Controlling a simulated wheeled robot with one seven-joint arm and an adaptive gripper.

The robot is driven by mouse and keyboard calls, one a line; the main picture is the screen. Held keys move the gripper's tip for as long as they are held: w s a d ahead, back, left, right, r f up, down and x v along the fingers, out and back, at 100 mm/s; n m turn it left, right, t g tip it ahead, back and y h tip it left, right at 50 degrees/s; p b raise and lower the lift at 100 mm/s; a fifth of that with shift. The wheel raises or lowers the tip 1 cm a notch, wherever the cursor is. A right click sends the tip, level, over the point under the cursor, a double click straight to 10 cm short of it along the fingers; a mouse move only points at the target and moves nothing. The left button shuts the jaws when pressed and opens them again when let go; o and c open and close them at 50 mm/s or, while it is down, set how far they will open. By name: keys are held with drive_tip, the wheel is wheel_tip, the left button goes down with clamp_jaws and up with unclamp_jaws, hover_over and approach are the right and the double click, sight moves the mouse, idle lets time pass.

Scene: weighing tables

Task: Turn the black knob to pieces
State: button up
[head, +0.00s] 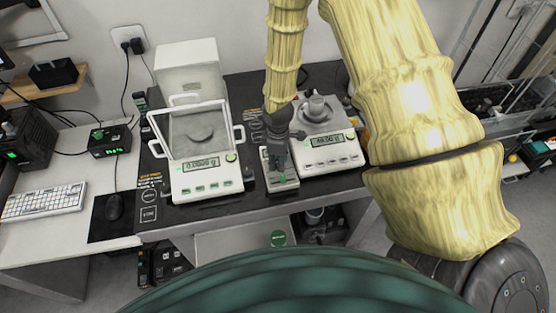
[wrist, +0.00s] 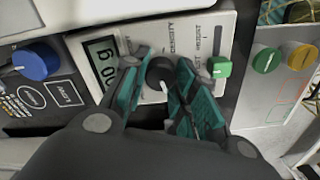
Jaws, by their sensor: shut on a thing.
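The black knob (wrist: 159,72) sits on a white panel (wrist: 228,40) in the wrist view. My gripper (wrist: 160,85) has its teal fingers on both sides of the knob and is shut on it. A white mark on the knob points down and slightly right in the wrist view. The printed words around the knob are partly hidden by the fingers, and I cannot make out "pieces". A grey display (wrist: 101,62) lies left of the knob. In the head view my gripper (head: 278,160) is over the small panel (head: 283,184) and hides the knob.
A green button (wrist: 219,67) is close to the right finger. A blue knob (wrist: 37,60) is at the left. In the head view, a balance with a glass shield (head: 207,182) stands left of the panel; another balance (head: 334,154), bearing a cup (head: 316,106), stands right.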

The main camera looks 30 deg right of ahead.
drive_tip(key=shift+m, duration=0.3)
drive_tip(key=m+b, duration=0.1)
drive_tip(key=m, duration=0.5)
drive_tip(key=shift+w+d, duration=0.1)
drive_tip(key=m, duration=0.3)
drive_tip(key=shift+m+b, duration=0.35)
drive_tip(key=shift+m, duration=0.05)
drive_tip(key=shift+d+r+m, duration=0.1)
drive_tip(key=shift+m, duration=1.5)
drive_tip(key=o, duration=0.7)
drive_tip(key=shift+o, duration=0.2)
wheel_tip(320, 180, up, 12)
